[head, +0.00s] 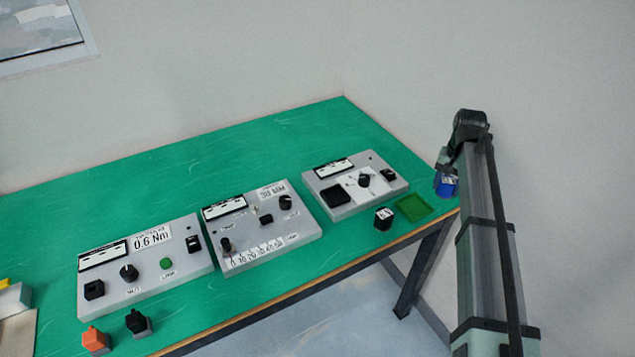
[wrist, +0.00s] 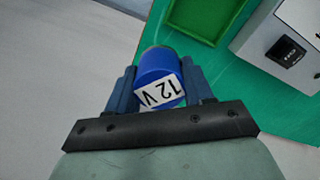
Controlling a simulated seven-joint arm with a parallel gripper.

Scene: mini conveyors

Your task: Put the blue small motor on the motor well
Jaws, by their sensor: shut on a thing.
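The blue small motor (head: 446,187) is a short cylinder with a white "12 V" label. My gripper (head: 447,172) is shut on it and holds it in the air near the table's right edge, right of the green tray (head: 431,214). In the wrist view the motor (wrist: 158,66) sits between both fingers of my gripper (wrist: 160,82). No well is labelled clearly; a black square recess or pad (head: 335,197) shows on the right grey panel (head: 348,208). I cannot tell for sure that it is the motor well.
A black cylinder (head: 383,218) with a white label stands left of the tray. Two more grey panels (head: 150,290) (head: 262,262) with knobs stand to the left. Orange (head: 95,341) and black (head: 138,323) blocks lie at the front. The green table (head: 200,165) is clear behind the panels.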

